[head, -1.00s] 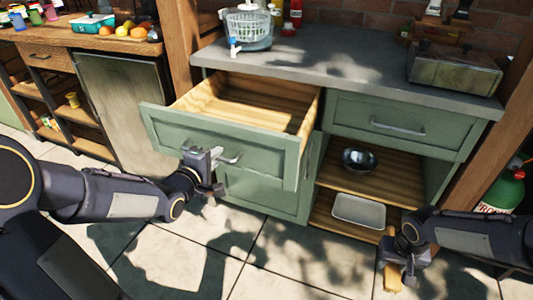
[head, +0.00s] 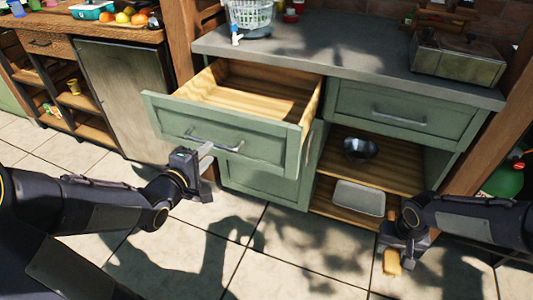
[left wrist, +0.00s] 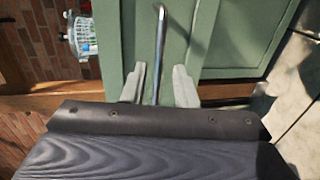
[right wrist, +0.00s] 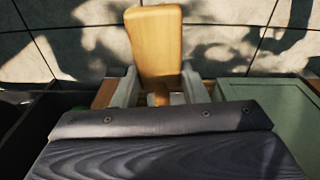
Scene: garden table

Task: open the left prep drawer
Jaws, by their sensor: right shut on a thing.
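The left prep drawer (head: 250,145) has a green front and stands pulled well out, with its bare wooden inside (head: 250,92) showing empty. Its metal bar handle (head: 228,148) is on the front. My left gripper (head: 206,155) is just in front of the handle. In the left wrist view its fingers (left wrist: 158,88) are apart, with the handle bar (left wrist: 175,40) between them in the picture, not clamped. My right gripper (head: 392,250) is low at the right, shut on a light wooden piece (right wrist: 155,45), which also shows in the head view (head: 392,265).
The right drawer (head: 395,115) is shut. Below it, open shelves hold a dark bowl (head: 360,149) and a pale tray (head: 358,198). A basket (head: 250,15) and a metal box (head: 458,57) stand on the grey counter (head: 340,55). The tiled floor in front is clear.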

